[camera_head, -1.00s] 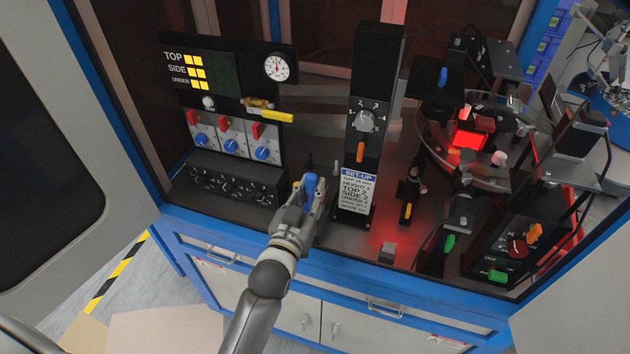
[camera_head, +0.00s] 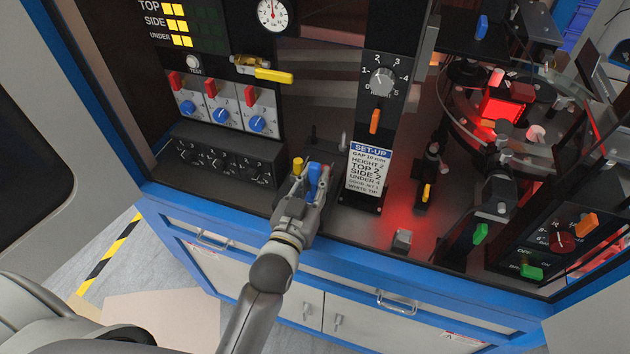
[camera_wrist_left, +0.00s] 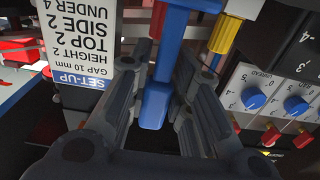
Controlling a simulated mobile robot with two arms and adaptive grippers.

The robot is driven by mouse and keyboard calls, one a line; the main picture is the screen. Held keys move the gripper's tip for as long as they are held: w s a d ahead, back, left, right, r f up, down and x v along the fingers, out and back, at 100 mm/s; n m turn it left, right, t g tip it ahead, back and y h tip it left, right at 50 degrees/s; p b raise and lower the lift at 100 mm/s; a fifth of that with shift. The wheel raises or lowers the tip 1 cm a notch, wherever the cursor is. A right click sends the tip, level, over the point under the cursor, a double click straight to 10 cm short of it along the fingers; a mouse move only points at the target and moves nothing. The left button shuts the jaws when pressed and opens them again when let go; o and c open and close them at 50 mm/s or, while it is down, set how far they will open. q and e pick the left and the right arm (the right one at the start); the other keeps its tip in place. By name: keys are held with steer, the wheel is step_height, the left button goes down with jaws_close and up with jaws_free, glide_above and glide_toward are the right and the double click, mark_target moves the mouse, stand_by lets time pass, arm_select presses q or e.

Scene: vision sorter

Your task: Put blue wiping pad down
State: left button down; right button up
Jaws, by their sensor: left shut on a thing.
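The blue wiping pad tool (camera_head: 316,178) is between the fingers of my left gripper (camera_head: 308,190), which is shut on it just above the dark deck, left of the set-up card. In the left wrist view the blue handle (camera_wrist_left: 155,105) runs between the two fingers (camera_wrist_left: 153,92). Its lower end is hidden in the head view, so I cannot tell whether it touches the deck. My right gripper is not in view.
A yellow-topped tool (camera_head: 297,166) stands close beside the blue one. The set-up card (camera_head: 367,172) and its dark post are just to the right. A black knob box (camera_head: 217,160) lies left. The blue cabinet edge (camera_head: 225,220) runs in front.

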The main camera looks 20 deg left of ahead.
arm_select(q)
steer(key=shift+s+r, duration=0.1)
steer(key=shift+s, duration=0.2)
steer(key=c, duration=1.3)
jaws_free()
steer(key=shift+r, duration=0.1)
steer(key=shift+s, duration=0.25)
steer(key=s+b, duration=0.3)
steer(key=s, duration=0.8)
steer(key=shift+s+a, duration=0.15)
steer(key=shift+s, duration=0.1)
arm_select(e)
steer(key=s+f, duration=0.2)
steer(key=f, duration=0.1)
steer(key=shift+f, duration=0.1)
